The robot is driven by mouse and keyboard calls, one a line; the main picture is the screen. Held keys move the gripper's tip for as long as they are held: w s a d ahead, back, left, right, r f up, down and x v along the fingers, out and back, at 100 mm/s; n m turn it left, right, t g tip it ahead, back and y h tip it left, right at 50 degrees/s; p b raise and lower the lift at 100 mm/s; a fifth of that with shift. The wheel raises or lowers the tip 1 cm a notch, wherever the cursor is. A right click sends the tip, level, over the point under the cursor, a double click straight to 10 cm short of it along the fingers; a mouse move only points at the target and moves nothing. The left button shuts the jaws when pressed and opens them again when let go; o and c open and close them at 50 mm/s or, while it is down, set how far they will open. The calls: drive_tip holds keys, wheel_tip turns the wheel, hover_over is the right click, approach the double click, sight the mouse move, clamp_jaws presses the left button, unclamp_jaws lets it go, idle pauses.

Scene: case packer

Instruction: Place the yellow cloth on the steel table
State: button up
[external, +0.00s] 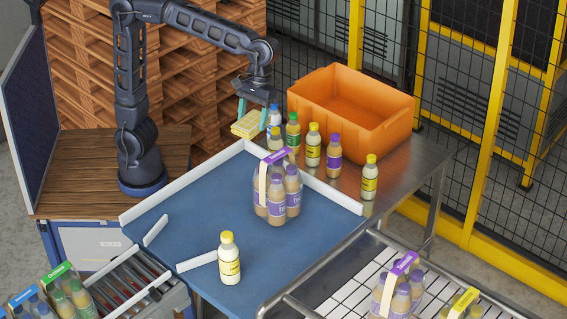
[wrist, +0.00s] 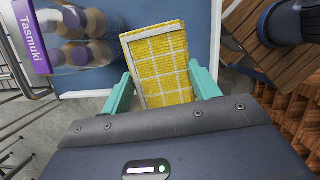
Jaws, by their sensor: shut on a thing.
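The yellow cloth (external: 248,123) is a folded yellow-and-white checked pad. In the wrist view the cloth (wrist: 158,62) sits between the two teal fingers of my gripper (wrist: 163,88), which is shut on it. In the external view my gripper (external: 252,106) holds the cloth in the air, near the back corner of the blue surface and left of the bottles. The steel table (external: 405,163) is at the right, beyond the white rail. Its back left part is partly hidden by bottles and the orange crate.
An orange crate (external: 385,121) and several bottles, including a green one (external: 293,133) and a purple-capped one (external: 334,150), stand on the steel table. A bottle pack (external: 277,200) and a yellow-capped bottle (external: 229,262) stand on the blue surface (external: 190,220). A white rail (external: 318,183) borders it.

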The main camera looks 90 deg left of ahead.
drive_tip(key=w+a+f+n+t, duration=0.2)
drive_tip(key=w+a+f+n, duration=0.2)
drive_tip(key=w+f+n, duration=0.6)
drive_tip(key=w+a+f+n+t, duration=0.2)
drive_tip(key=w+a+f+n, duration=0.2)
drive_tip(key=w+f+n, duration=0.55)
drive_tip(key=f, duration=0.5)
drive_tip(key=w+f+m, duration=0.1)
drive_tip(key=f, duration=0.5)
drive_tip(key=w+f+m, duration=0.1)
drive_tip(key=f, duration=0.5)
drive_tip(key=shift+w+a+f+m, duration=0.15)
drive_tip(key=shift+w+a+m, duration=0.1)
drive_tip(key=o, duration=0.9)
drive_tip(key=shift+f, duration=0.15)
drive_tip(key=shift+o, duration=0.3)
